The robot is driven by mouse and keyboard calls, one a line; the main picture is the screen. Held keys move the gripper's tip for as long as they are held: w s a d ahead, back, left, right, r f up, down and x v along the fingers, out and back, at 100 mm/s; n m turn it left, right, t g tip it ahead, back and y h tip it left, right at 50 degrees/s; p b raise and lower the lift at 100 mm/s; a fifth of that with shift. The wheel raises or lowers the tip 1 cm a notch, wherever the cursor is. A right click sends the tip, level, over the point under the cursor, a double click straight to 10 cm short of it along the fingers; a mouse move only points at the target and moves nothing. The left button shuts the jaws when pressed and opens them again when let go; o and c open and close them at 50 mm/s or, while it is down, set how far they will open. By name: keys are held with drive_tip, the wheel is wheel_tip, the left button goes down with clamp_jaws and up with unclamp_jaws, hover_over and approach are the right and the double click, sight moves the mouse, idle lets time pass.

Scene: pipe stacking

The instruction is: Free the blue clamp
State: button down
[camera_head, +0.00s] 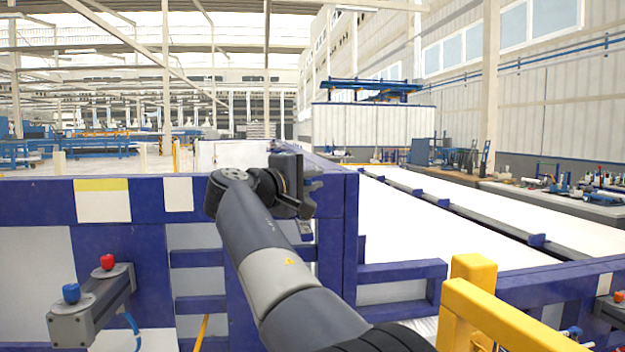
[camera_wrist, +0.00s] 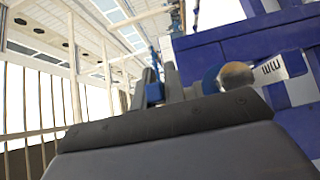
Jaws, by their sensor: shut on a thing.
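A rounded tan end (camera_wrist: 237,75) with a blue collar (camera_wrist: 212,79) is just right of the fingers. In the head view the gripper hides what it holds.
The blue frame (camera_head: 290,258) stands close in front. A grey button box (camera_head: 90,300) with red and blue buttons is at lower left. A yellow post (camera_head: 473,268) and rail are at lower right. Long white beds (camera_head: 440,238) with small blue blocks extend beyond the frame.

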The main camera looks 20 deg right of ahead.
drive_tip(key=c, duration=1.5)
unclamp_jaws()
drive_tip(key=shift+o, duration=0.2)
drive_tip(key=shift+a, duration=0.1)
drive_tip(key=v, duration=1)
drive_tip(key=shift+s+a+b, duration=0.15)
drive_tip(key=shift+a+b, duration=0.15)
drive_tip(key=shift+b, duration=0.05)
drive_tip(key=shift+d+f, duration=0.1)
drive_tip(key=x, duration=1)
drive_tip(key=shift+d+p, duration=0.1)
drive_tip(key=shift+p, duration=0.25)
drive_tip(key=shift+w+d, duration=0.2)
drive_tip(key=shift+d, duration=0.05)
drive_tip(key=shift+a, duration=0.1)
